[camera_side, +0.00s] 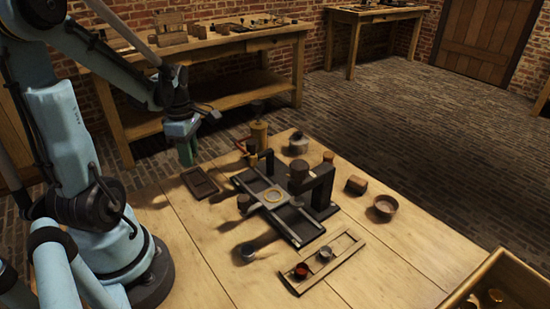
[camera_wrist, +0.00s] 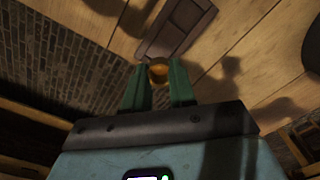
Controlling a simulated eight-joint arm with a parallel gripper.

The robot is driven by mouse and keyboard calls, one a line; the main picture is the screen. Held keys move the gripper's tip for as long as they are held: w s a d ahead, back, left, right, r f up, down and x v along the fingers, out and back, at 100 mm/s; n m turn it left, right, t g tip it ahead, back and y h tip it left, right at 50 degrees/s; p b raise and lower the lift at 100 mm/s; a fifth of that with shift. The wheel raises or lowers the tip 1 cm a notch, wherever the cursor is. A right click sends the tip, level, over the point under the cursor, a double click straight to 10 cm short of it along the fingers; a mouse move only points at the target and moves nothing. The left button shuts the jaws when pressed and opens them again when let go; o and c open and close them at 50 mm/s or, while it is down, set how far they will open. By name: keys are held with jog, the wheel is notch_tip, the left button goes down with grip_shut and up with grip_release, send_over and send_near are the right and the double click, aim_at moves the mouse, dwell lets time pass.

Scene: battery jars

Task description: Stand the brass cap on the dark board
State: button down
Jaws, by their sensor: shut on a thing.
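My gripper (camera_side: 187,154) hangs above the table's far left part, fingers pointing down. In the wrist view its two green fingers (camera_wrist: 160,76) are shut on the brass cap (camera_wrist: 158,71), a small round golden piece between the tips. The cap cannot be made out in the side view. The dark board (camera_side: 200,182), a flat brown rimmed rectangle, lies on the table below and a little right of my gripper. In the wrist view the board (camera_wrist: 178,28) shows beyond the fingertips, apart from the cap, with nothing standing on it.
A black fixture (camera_side: 307,226) with a pale ring plate stands right of the board. A brass pot (camera_side: 258,136) and a jar (camera_side: 298,144) stand behind.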

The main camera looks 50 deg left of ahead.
jog(key=shift+f, duration=2)
jog(key=shift+f, duration=0.1)
jog(key=c, duration=0.9)
grip_release()
notch_tip(320, 180, up, 12)
jog(key=shift+w+d+r+m+t, duration=0.15)
jog(key=shift+w+d+m+t, duration=1.05)
jog(key=shift+d+m, duration=2.75)
jog(key=shift+w+d+r+m+t, duration=0.1)
jog(key=shift+w+d+m+t, duration=1.1)
jog(key=shift+d+m, duration=2.8)
jog(key=shift+w+d+r+m+t, duration=0.15)
jog(key=shift+w+d+m+t, duration=1.6)
jog(key=shift+m, duration=3.8)
